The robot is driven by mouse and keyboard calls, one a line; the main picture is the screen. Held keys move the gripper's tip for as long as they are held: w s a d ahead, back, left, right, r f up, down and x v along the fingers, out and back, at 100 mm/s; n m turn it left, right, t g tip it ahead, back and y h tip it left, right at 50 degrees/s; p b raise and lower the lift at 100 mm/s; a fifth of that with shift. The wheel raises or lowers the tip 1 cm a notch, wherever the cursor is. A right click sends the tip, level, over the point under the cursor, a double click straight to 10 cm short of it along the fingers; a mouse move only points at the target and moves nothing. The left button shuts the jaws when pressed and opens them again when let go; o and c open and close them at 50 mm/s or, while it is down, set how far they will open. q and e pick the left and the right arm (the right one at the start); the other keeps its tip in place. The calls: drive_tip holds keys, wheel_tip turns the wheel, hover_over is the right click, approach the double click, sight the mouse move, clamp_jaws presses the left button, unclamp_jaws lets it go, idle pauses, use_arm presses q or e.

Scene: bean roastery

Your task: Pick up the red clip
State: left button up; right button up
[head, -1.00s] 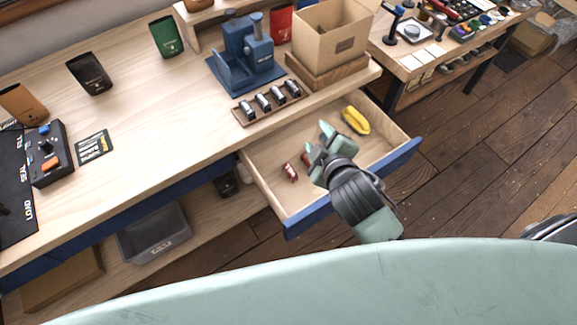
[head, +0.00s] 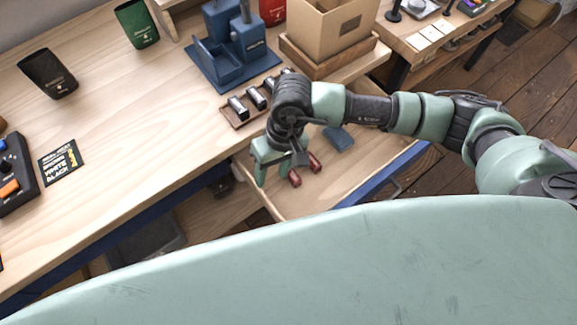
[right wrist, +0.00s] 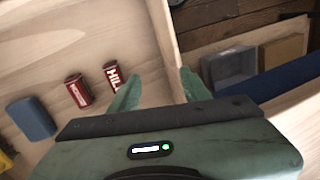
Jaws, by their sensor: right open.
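Two small red pieces with white lettering lie in the open wooden drawer (head: 300,207). The nearer one (head: 294,178) and the farther one (head: 314,162) also show in the right wrist view (right wrist: 115,77) (right wrist: 78,90). I cannot tell which is the red clip. My right gripper (head: 276,166) is open and empty, just left of the red pieces in the head view. In the right wrist view its fingers (right wrist: 160,88) are spread by the drawer wall, with the lettered red piece just left of the left fingertip. My left gripper is not in view.
A blue block (head: 338,137) lies farther back in the drawer, and the edge of a yellow thing (right wrist: 5,160) shows too. Above the drawer stand a rack of metal pieces (head: 238,108), a blue machine (head: 232,45) and a cardboard box (head: 327,28). A grey bin (right wrist: 230,67) sits below.

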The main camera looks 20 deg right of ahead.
sight(293, 174)
drive_tip(key=w+d, duration=0.1)
drive_tip(key=d, duration=0.1)
drive_tip(key=d+f+h, duration=0.1)
drive_tip(key=w+d+n+h, duration=0.1)
drive_tip(key=d, duration=0.1)
drive_tip(key=shift+w+d+f+t, duration=0.15)
drive_tip(key=shift+w+d+t, duration=0.2)
drive_tip(key=shift+t, duration=0.05)
drive_tip(key=f, duration=0.2)
drive_tip(key=f+p, duration=0.1)
drive_tip(key=f, duration=0.1)
drive_tip(key=f+p, duration=0.1)
drive_tip(key=f, duration=0.1)
drive_tip(key=shift+s+f, duration=0.15)
drive_tip(key=shift+s, duration=0.1)
drive_tip(key=shift+f, duration=0.4)
drive_tip(key=shift+c, duration=0.4)
clamp_jaws()
